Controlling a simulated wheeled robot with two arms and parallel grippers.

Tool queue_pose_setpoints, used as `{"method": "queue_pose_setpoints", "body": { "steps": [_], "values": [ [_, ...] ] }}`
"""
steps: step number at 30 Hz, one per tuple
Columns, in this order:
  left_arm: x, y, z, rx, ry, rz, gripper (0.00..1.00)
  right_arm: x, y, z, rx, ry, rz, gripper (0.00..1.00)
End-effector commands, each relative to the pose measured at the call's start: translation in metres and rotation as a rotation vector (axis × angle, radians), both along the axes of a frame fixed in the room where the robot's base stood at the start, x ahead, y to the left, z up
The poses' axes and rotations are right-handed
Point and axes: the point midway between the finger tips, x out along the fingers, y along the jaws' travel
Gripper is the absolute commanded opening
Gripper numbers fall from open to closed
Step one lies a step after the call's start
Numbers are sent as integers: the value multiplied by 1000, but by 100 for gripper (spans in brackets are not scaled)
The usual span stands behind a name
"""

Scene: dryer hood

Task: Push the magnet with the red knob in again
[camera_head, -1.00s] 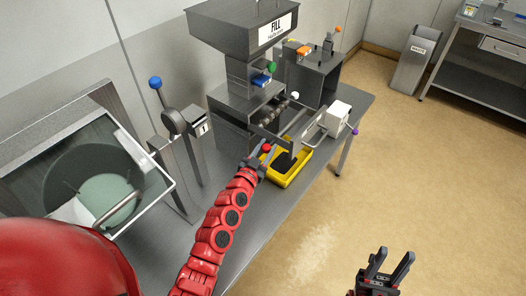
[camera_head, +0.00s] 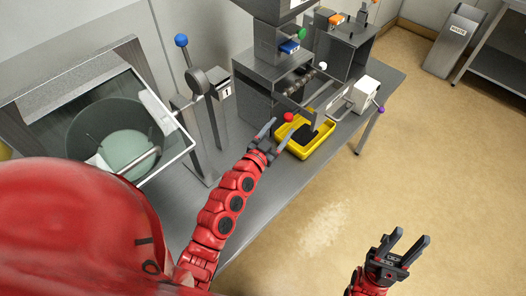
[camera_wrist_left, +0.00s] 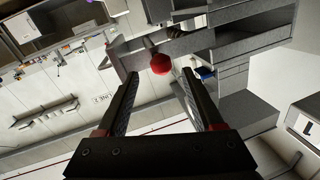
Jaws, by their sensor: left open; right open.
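The red knob (camera_head: 289,117) is at the near end of the magnet's metal front, which sticks out of the grey housing (camera_head: 258,92) above the yellow tray. In the left wrist view the red knob (camera_wrist_left: 160,63) is centred just beyond the fingertips, on a short stem from a grey bar. My left gripper (camera_head: 277,136) is open and empty, just to the left of the knob and apart from it. Its fingers also show in the left wrist view (camera_wrist_left: 160,78). My right gripper (camera_head: 414,236) is open and empty over the floor at lower right.
A yellow tray (camera_head: 323,148) with dark contents stands on the steel table below the magnet. A blue-knobbed lever (camera_head: 181,41) and an open-lidded drum (camera_head: 80,140) are to the left. A white box (camera_head: 366,95) is on the right. The table's front edge is clear.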

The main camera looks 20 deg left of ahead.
Motion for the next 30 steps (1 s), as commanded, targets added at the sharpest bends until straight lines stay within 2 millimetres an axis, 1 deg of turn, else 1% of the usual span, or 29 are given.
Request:
{"method": "queue_pose_setpoints", "body": {
  "steps": [1,9,12,18,30],
  "values": [
    [-13,3,-5,2,-2,3,68,0,0,-8,0,0,0,44],
    [-77,13,-7,3,3,3,68,0,0,-30,0,0,0,44],
    [-91,16,-2,5,-2,3,68,0,0,-32,0,0,0,44],
    [-106,16,-2,0,1,1,68,0,0,-36,0,0,0,44],
    [-109,16,0,-1,-1,-1,68,0,0,-36,0,0,0,44]
  ]
}}
